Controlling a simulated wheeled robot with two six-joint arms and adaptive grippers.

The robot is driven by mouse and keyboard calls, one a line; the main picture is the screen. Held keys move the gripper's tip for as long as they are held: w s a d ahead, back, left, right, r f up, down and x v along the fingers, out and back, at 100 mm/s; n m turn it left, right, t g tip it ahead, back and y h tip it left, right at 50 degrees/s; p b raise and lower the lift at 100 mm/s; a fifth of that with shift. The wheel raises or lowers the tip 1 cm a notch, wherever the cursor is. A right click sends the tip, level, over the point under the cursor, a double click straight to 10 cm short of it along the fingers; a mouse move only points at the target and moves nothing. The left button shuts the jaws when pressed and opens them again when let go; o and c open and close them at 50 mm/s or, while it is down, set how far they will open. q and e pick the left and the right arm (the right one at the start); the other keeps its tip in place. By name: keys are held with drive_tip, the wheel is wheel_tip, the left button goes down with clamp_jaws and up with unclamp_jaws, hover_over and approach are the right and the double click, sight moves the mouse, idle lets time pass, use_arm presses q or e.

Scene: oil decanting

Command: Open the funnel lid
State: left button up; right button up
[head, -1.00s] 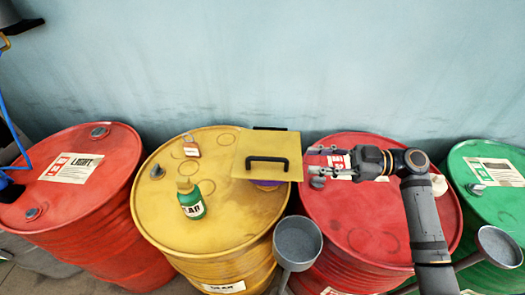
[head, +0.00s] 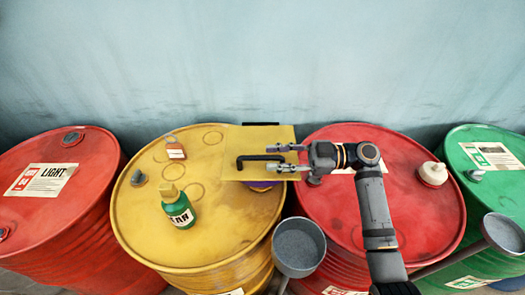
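The funnel lid (head: 235,138) is a flat yellow square plate with a black bar handle (head: 247,158). It lies level over a purple funnel (head: 261,186) on top of the yellow drum; most of the funnel is hidden beneath it. My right gripper (head: 272,157) reaches in from the right over the lid. Its two fingers are apart, one on the far side and one on the near side of the handle's right part. I cannot tell whether they touch the handle. My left gripper is not in view.
The yellow drum (head: 215,222) also carries a green bottle (head: 179,209) with a yellow cap and a small orange-tagged item (head: 175,150). A red drum (head: 419,200) with a white bottle (head: 432,173) stands right. Grey scoops (head: 299,244) stand in front. A wall is behind.

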sight(245, 158)
drive_tip(key=a+p, duration=0.1)
drive_tip(key=a, duration=0.2)
drive_tip(key=shift+r, duration=0.15)
drive_tip(key=shift+a, duration=0.45)
drive_tip(key=shift+f, duration=0.2)
drive_tip(key=shift+c, duration=0.5)
clamp_jaws()
